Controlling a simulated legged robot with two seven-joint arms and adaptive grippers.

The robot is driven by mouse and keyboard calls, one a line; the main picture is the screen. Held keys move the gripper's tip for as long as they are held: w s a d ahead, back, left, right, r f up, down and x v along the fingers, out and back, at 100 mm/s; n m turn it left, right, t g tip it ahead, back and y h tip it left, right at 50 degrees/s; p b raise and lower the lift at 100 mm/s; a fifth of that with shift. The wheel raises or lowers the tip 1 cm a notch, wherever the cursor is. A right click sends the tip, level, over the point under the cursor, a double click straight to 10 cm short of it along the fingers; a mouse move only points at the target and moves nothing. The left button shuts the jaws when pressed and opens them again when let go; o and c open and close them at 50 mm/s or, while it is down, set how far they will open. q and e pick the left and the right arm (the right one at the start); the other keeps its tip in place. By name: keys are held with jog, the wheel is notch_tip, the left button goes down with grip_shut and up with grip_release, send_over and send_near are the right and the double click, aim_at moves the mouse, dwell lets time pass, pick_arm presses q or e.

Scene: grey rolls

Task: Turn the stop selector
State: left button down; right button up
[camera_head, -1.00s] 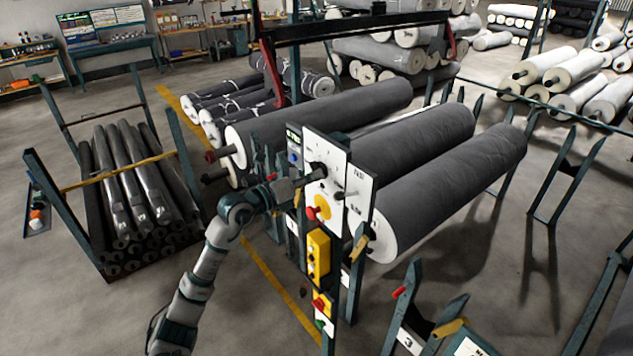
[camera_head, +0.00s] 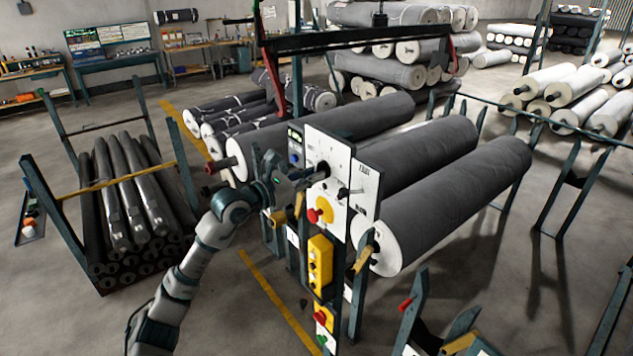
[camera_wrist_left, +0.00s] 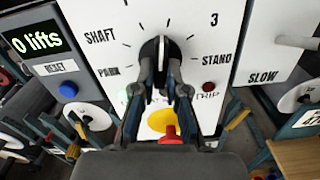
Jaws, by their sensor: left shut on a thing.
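The stop selector is a black knob (camera_wrist_left: 150,48) with a white pointer line on a white dial panel (camera_wrist_left: 100,20). It also shows small in the head view (camera_head: 323,167). The pointer stands roughly upright, between the SHAFT and PARK labels on the left and 3 and STAND on the right. My left gripper (camera_head: 312,177) reaches the panel from the left. In the left wrist view its two fingers (camera_wrist_left: 161,75) are shut on the knob, one on each side, hiding its lower part. My right gripper is not in view.
Below the knob is a red button on a yellow disc (camera_head: 320,212). A "0 lifts" display (camera_wrist_left: 30,40) and blue RESET button (camera_wrist_left: 68,90) are left of the dial. A SLOW panel (camera_wrist_left: 275,50) stands close on the right. Large grey rolls (camera_head: 445,205) lie behind.

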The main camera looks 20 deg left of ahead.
pick_arm(q)
jog(key=shift+a+r+m+b, duration=0.2)
jog(key=shift+r+m+b, duration=0.15)
jog(key=shift+m, duration=0.45)
jog(key=c, duration=1.2)
grip_release()
jog(key=shift+s, duration=0.15)
jog(key=shift+s+a, duration=0.15)
jog(key=shift+s, duration=0.15)
jog(key=v, duration=1.2)
jog(key=shift+a+f, duration=0.2)
jog(key=shift+a, duration=0.15)
jog(key=shift+w+d, duration=0.1)
jog(key=shift+d, duration=0.25)
